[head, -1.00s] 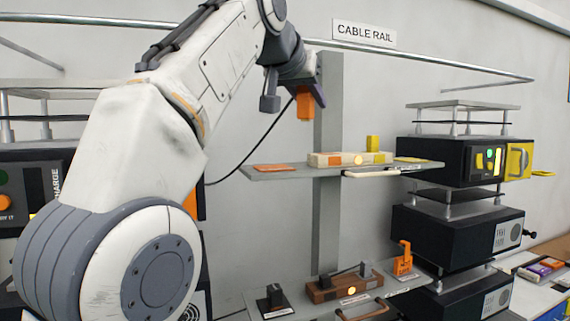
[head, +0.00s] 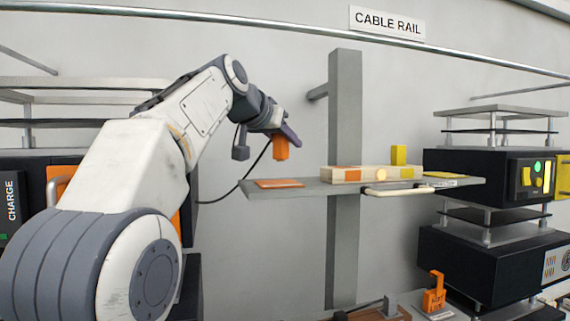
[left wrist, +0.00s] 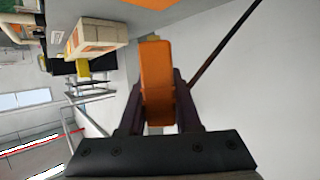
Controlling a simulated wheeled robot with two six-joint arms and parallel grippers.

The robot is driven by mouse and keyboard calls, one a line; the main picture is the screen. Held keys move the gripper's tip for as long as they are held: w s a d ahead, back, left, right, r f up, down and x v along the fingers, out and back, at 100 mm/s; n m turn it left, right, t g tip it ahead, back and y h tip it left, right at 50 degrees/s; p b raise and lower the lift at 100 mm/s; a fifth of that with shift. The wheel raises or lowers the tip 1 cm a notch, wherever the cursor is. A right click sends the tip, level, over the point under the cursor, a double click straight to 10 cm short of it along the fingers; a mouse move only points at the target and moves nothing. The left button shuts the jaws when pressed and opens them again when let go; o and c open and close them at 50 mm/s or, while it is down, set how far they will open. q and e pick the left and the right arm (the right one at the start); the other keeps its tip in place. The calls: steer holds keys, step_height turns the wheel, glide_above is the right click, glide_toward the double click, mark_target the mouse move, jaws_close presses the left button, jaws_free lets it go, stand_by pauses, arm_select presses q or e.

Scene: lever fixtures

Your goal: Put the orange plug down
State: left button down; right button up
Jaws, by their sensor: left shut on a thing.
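The orange plug (head: 281,147) is held in my left gripper (head: 284,134), with a dark cable trailing from it down and to the left. In the left wrist view the plug (left wrist: 156,85) sits between the two dark fingers of the left gripper (left wrist: 158,100). In the head view the plug hangs above the left end of the grey shelf (head: 320,188), apart from it. A flat orange pad (head: 279,183) lies on that end of the shelf, below the plug. My right gripper is not in view.
A yellow pad (head: 443,175) lies at the right end. A grey post (head: 345,120) rises behind the shelf. Black boxes (head: 480,170) stand at the right.

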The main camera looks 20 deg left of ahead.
arm_select(q)
steer(key=shift+a+f, duration=0.2)
steer(key=shift+a, duration=0.1)
steer(key=shift+f+b, duration=0.35)
steer(key=shift+f, duration=1.6)
steer(key=shift+f, duration=0.15)
steer(key=c, duration=1)
jaws_free()
steer(key=shift+f, duration=0.1)
steer(key=o, duration=0.4)
steer(key=shift+r, duration=0.2)
